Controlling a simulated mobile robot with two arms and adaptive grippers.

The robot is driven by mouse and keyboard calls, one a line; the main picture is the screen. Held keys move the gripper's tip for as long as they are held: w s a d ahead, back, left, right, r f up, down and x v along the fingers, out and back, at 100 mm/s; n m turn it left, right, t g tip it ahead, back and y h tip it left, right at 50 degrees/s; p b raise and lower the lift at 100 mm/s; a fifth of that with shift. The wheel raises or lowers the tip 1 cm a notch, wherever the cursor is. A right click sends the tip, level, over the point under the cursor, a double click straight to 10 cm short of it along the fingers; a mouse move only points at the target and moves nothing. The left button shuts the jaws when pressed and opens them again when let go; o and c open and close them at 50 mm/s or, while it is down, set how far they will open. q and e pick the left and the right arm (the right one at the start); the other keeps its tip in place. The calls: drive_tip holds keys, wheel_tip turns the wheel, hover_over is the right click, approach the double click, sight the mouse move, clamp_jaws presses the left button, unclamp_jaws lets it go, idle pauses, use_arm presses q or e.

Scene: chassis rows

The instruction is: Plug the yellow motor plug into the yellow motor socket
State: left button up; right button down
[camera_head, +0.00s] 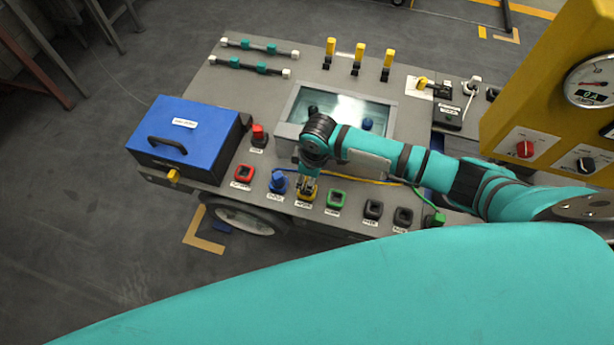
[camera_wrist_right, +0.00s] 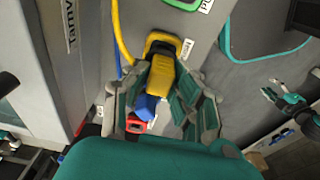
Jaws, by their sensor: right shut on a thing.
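The yellow motor plug (camera_wrist_right: 160,75) is between the fingers of my right gripper (camera_head: 307,182), which is shut on it. The right wrist view shows the gripper's teal pads (camera_wrist_right: 160,98) on either side of the plug. The yellow motor socket (camera_head: 305,193) is right under this gripper in the head view, partly covered by it. In the wrist view the socket's yellow rim and dark opening (camera_wrist_right: 162,44) show at the plug's far end. The plug overlaps the socket there; I cannot tell whether it is inside. A small teal and black gripper, seemingly my left (camera_wrist_right: 284,100), shows at the right; its jaw state is unclear.
A blue plug (camera_head: 278,182) stands left of the yellow socket, with a red socket (camera_head: 243,174) beyond. A green socket (camera_head: 336,199) and two black sockets (camera_head: 373,210) are to the right. A blue box (camera_head: 188,135) is at the left.

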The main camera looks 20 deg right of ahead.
drive_tip(key=shift+f+b, duration=0.65)
drive_tip(key=shift+f, duration=0.75)
drive_tip(key=c, duration=1)
unclamp_jaws()
drive_tip(key=shift+c, duration=0.2)
drive_tip(key=shift+r, duration=0.1)
drive_tip(key=shift+r, duration=0.25)
drive_tip(key=r, duration=0.7)
drive_tip(key=d+r, duration=0.1)
drive_tip(key=r, duration=0.3)
drive_tip(key=shift+s+d+r, duration=0.1)
drive_tip(key=shift+s+r, duration=0.1)
drive_tip(key=shift+s, duration=0.2)
